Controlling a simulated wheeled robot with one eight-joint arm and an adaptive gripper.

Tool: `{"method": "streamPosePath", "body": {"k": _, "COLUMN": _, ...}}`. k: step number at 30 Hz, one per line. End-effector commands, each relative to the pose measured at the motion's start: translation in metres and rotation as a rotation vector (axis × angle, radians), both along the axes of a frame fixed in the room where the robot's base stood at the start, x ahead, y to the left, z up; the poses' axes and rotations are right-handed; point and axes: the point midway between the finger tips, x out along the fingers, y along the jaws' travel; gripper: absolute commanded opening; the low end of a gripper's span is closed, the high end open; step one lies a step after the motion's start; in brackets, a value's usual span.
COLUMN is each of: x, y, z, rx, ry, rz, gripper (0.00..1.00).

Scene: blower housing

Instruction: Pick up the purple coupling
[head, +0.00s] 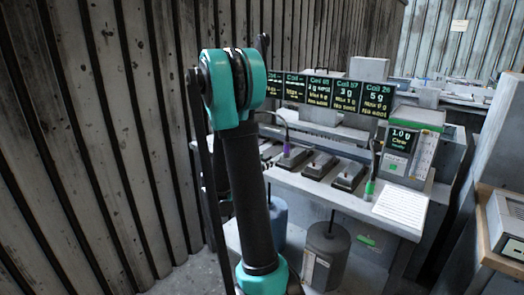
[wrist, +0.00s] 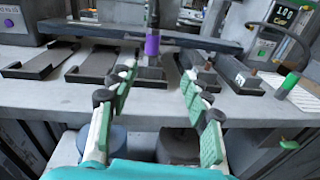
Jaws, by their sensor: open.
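The purple coupling (head: 287,150) stands upright on the bench toward the back of the row of dark holders, with a thin cable rising from its top. In the wrist view the purple coupling (wrist: 152,45) is ahead of my gripper, near the middle and above one of the dark holders. My gripper (wrist: 157,82) is open, with its two green-padded fingers spread apart and nothing between them. The coupling lies beyond the fingertips, roughly in line with the gap. In the head view my arm hides part of the bench, and my gripper is not clearly visible there.
A green coupling (head: 370,188) stands at the right, also seen in the wrist view (wrist: 287,85). Several dark holders (head: 320,166) line the bench. Display panels (head: 345,96) stand behind. A white sheet (head: 401,204) lies at front right. Cylinders (head: 326,256) stand below. A ribbed wall is left.

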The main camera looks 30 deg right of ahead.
Motion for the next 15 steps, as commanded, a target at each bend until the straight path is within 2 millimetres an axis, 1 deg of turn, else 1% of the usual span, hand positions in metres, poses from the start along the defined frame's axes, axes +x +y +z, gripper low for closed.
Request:
{"method": "streamPosePath", "body": {"k": 4, "x": 0.006, "y": -0.006, "z": 0.006, "rx": -0.065, "ry": 0.049, "rz": -0.002, "gripper": 0.49}}
{"method": "streamPosePath", "body": {"k": 7, "x": 0.010, "y": -0.017, "z": 0.006, "rx": -0.070, "ry": 0.054, "rz": -0.005, "gripper": 0.49}}
{"method": "streamPosePath", "body": {"k": 15, "x": 0.026, "y": -0.068, "z": 0.006, "rx": -0.066, "ry": 0.051, "rz": -0.005, "gripper": 0.49}}
